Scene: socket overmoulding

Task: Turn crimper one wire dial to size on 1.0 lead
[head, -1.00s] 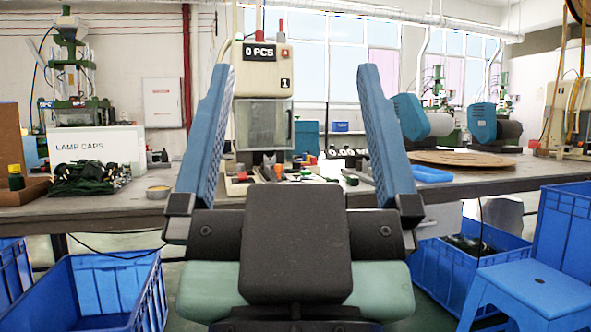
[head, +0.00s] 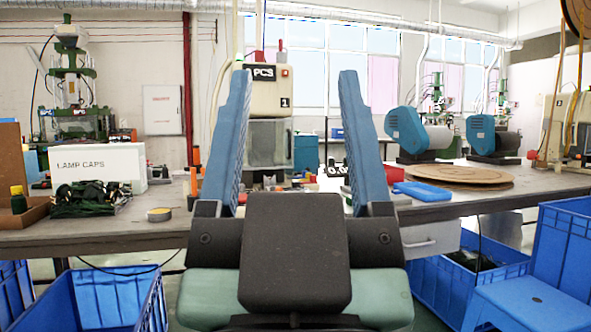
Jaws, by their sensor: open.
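Crimper one (head: 283,98), a cream machine with a "1" label, a PCS counter and a clear guard, stands on the bench straight ahead. My gripper (head: 296,85) is open and empty, its two blue fingers pointing up in front of the crimper. The left finger covers the crimper's left side and part of the counter. The wire dial cannot be made out; small dark parts with white marks (head: 334,169) sit low to the crimper's right, too small to read.
The bench (head: 110,232) runs across. A LAMP CAPS box (head: 115,160) and a round tin (head: 159,214) are at left. A blue tray (head: 424,191) and a round brown board (head: 460,176) are at right. Blue crates (head: 100,300) and a blue stool (head: 535,295) stand in front.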

